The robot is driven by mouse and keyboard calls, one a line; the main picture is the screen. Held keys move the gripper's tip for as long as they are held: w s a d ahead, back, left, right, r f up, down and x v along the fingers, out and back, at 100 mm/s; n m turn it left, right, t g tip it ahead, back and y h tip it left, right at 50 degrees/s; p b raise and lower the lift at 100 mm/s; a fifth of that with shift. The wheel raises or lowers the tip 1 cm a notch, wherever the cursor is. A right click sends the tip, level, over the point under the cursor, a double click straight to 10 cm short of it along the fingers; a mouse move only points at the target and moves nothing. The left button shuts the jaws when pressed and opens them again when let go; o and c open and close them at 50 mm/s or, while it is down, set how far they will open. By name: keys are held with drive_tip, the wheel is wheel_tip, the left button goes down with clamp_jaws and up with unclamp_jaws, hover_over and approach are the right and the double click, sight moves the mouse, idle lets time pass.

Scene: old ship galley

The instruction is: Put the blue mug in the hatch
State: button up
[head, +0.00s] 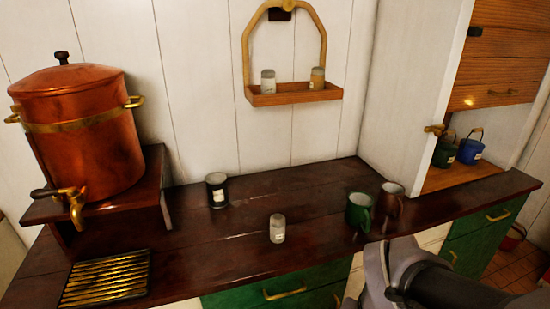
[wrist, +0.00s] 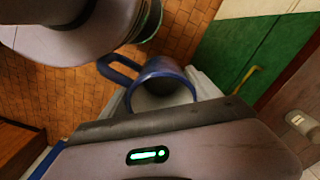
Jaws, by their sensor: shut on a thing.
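The blue mug (wrist: 165,82) is in the wrist view, its open mouth facing the camera and its handle to the left. My gripper (wrist: 168,102) is shut on it, and the mug hangs over the tiled floor in front of the green cabinet. The gripper's grip points are partly hidden by its own body. In the head view neither the mug nor my gripper shows, only my arm at the lower right. The hatch (head: 447,181) is the opening in the white wall at the right, with a slatted wooden shutter (head: 500,62) raised above it.
A blue pail (head: 470,150) and a green pail (head: 443,154) stand inside the hatch. A green mug (head: 358,212) and a brown mug (head: 390,202) stand on the dark counter (head: 310,195) near my arm. A jar (head: 277,229) and a dark canister (head: 216,190) stand farther left.

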drive_tip(key=w+f+n, duration=0.3)
drive_tip(key=w+f, duration=0.2)
drive_tip(key=w, duration=0.3)
drive_tip(key=w+f+n, duration=0.4)
drive_tip(key=w+f, duration=0.1)
drive_tip(key=w, duration=0.3)
drive_tip(key=shift+a, duration=0.15)
drive_tip(key=shift+f, duration=0.1)
